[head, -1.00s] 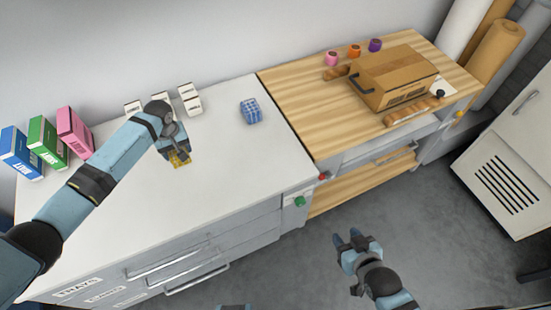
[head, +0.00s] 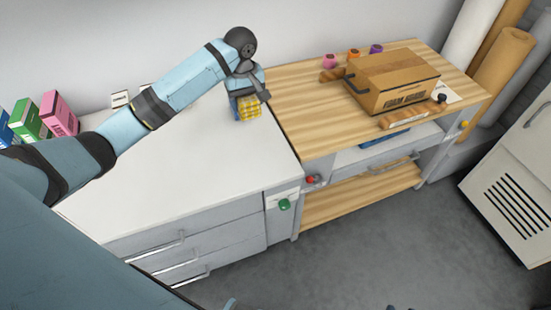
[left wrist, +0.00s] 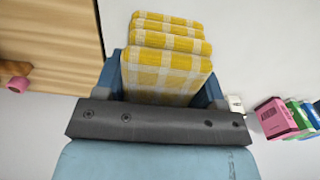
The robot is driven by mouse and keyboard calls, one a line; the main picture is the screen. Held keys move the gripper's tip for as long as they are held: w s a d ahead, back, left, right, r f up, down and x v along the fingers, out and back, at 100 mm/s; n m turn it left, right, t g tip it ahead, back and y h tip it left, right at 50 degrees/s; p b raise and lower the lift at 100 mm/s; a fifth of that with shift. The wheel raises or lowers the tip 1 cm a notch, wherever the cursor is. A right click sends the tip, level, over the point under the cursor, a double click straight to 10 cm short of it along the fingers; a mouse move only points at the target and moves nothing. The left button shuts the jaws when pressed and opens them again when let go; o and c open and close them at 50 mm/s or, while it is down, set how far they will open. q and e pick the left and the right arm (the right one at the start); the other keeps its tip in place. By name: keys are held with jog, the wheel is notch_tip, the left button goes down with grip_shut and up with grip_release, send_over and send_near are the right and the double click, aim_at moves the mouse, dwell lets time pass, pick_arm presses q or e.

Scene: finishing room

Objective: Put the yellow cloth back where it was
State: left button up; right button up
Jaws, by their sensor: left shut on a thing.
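The yellow checked cloth (head: 249,107) is folded and held in my left gripper (head: 248,99), which is shut on it, over the right part of the white counter (head: 190,160). In the left wrist view the cloth (left wrist: 165,75) sits between the blue fingers, with several folded layers showing. I cannot tell whether the cloth touches the counter. The blue checked cloth seen earlier on the counter is not clearly visible; my left gripper covers that area. My right gripper is not clearly seen; only small dark slivers show at the bottom edge.
A wooden bench top (head: 310,110) adjoins the counter on the right, with a cardboard box (head: 395,85), rolls of tape (head: 353,54) and a wooden-handled tool (head: 400,120). Pink (head: 58,113) and green (head: 33,120) boxes stand at left. The front middle of the counter is clear.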

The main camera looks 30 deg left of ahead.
pick_arm(q)
jog(key=shift+d+f, duration=0.1)
jog(key=shift+f, duration=0.25)
send_over(252, 154)
notch_tip(252, 154, down, 14)
jog(key=shift+d+f, duration=0.1)
jog(key=shift+f, duration=0.15)
notch_tip(252, 154, down, 4)
jog(key=shift+f, duration=0.35)
jog(key=o, duration=0.9)
jog(key=shift+f, duration=0.1)
